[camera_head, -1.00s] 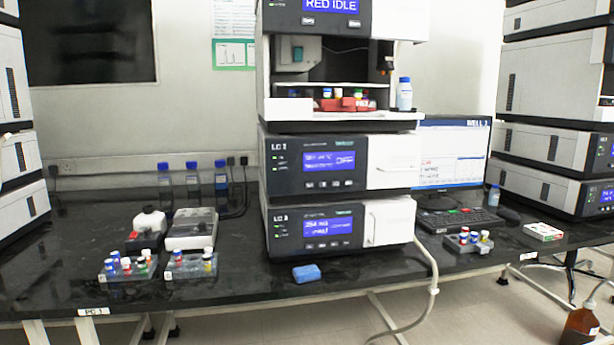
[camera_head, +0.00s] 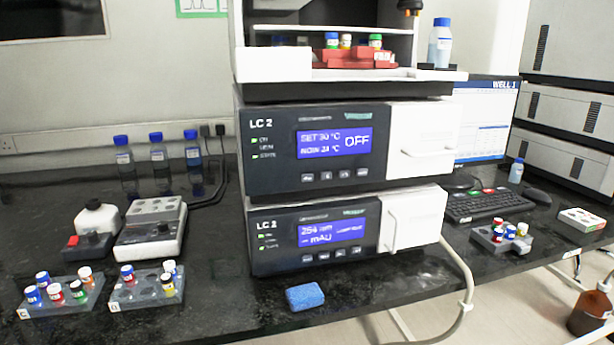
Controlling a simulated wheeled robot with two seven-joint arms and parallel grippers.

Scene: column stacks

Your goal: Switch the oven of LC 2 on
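The column oven of LC 2 (camera_head: 270,175) is the upper of two dark-fronted modules in the middle stack. Its blue display (camera_head: 334,142) reads SET 30 °C, NOW 24 °C and OFF. A row of small buttons (camera_head: 334,175) sits under the display, and its white door (camera_head: 424,140) at the right is closed. Below it is a second LC 2 module (camera_head: 275,240), whose display (camera_head: 330,233) shows 254 nm and mAU. Neither of my grippers is in view.
An open module holding a red vial tray (camera_head: 355,60) sits above the oven. A blue sponge (camera_head: 305,296) lies on the bench before the stack. Vial racks (camera_head: 60,295) stand left; a keyboard (camera_head: 487,205) and monitor (camera_head: 488,120) stand right. Dark bench around the sponge is clear.

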